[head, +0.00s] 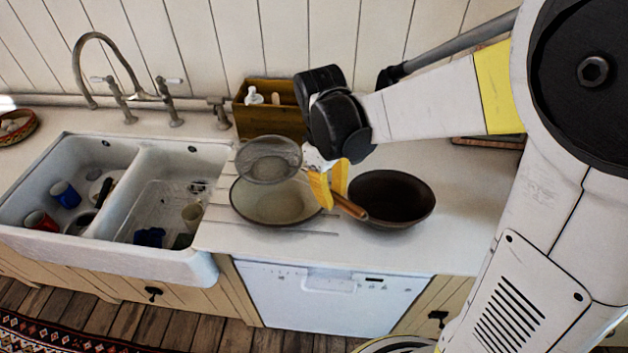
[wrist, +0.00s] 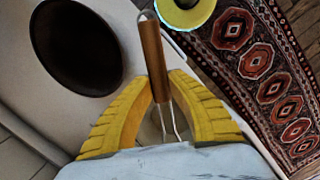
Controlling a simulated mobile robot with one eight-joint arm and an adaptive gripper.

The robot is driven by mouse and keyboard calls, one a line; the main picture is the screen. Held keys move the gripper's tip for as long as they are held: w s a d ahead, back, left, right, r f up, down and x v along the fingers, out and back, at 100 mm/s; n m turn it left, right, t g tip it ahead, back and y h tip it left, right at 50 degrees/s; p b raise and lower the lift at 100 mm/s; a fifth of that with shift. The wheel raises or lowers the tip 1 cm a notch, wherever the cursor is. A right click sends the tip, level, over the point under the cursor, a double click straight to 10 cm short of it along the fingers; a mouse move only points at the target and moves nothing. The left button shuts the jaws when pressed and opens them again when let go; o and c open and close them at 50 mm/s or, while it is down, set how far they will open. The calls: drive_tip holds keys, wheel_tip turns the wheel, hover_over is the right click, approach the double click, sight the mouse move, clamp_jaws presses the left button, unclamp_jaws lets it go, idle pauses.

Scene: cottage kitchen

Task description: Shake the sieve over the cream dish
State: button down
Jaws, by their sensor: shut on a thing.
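The sieve (head: 268,160) is a round wire-mesh strainer with a brown wooden handle. My gripper (head: 336,190) is shut on the sieve's handle, its yellow fingers on either side. In the head view the mesh bowl appears above the back part of the cream dish (head: 272,217), a wide shallow bowl with a dark rim on the counter. In the wrist view the wooden handle (wrist: 153,58) runs up between the yellow fingers (wrist: 158,110), with wire prongs below it. The mesh is hidden there by my own wrist. I cannot tell whether the mesh holds anything.
A dark brown bowl (head: 391,199) stands right of the cream dish; it also shows in the wrist view (wrist: 76,47). A wooden caddy (head: 262,121) is behind. The double sink (head: 138,147) with cups and dishes lies left. Bare counter (head: 462,200) is at right.

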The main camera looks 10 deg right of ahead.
drive_tip(key=shift+w+f+b, duration=0.1)
drive_tip(key=shift+f+b, duration=0.4)
drive_tip(key=shift+f, duration=0.2)
drive_tip(key=shift+f+b, duration=1.75)
drive_tip(key=shift+f, duration=0.6)
